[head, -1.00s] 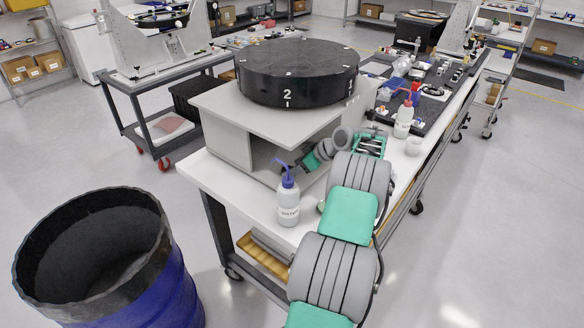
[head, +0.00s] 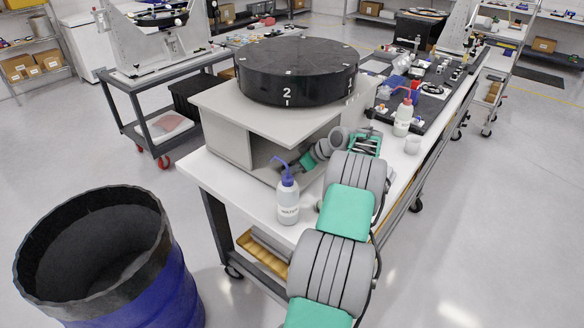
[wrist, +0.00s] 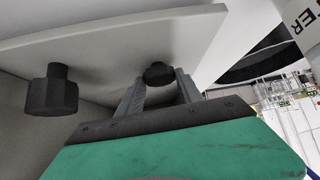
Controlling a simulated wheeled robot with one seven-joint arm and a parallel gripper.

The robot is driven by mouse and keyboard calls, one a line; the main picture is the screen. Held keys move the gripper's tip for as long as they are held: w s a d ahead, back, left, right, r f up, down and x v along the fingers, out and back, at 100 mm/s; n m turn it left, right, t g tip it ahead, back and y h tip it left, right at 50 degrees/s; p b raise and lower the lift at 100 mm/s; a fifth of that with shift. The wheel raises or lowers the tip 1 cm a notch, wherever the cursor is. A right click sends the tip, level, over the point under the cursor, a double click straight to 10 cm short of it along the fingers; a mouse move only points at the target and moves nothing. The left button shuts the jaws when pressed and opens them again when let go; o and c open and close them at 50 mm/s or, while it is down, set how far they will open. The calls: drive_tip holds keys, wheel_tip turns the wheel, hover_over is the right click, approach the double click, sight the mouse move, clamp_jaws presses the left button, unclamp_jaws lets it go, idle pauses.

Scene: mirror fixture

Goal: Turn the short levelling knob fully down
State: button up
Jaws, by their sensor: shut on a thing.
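The short levelling knob (wrist: 158,73) is dark and faceted, under the pale plate of the fixture in the wrist view. My gripper (wrist: 160,82) has its two grey fingers on either side of this knob, shut on it. A second dark knob (wrist: 52,92) hangs lower from the plate to the left, apart from the fingers. In the head view the fixture's grey plate (head: 215,108) carries a round black disc marked 2 (head: 297,72). My fingers and both knobs are hidden there beneath the plate.
A water wash bottle (head: 288,200) stands on the white bench near my arm. A blue bin (head: 180,290) is on the floor at front left.

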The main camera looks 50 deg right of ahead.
drive_tip(key=shift+a, duration=0.15)
drive_tip(key=shift+c, duration=1.1)
drive_tip(key=shift+f+b, duration=0.1)
drive_tip(key=shift+b, duration=0.4)
drive_tip(key=m+h+b, duration=0.1)
drive_tip(key=b, duration=0.2)
drive_tip(key=shift+a+f+m, duration=0.1)
drive_tip(key=shift+f+m, duration=0.1)
drive_tip(key=shift+m, duration=0.2)
drive_tip(key=m+h+b, duration=0.1)
drive_tip(key=b, duration=0.1)
drive_tip(key=m+h+b, duration=0.1)
drive_tip(key=m+b, duration=0.1)
drive_tip(key=shift+a+r+h, duration=0.1)
drive_tip(key=shift+a+h, duration=0.15)
drive_tip(key=shift+h, duration=0.15)
drive_tip(key=shift+a+r+m+h+b, duration=0.15)
drive_tip(key=shift+m+h+b, duration=0.65)
drive_tip(key=shift+m+b, duration=0.4)
drive_tip(key=shift+r+g, duration=0.1)
drive_tip(key=shift+g, duration=0.2)
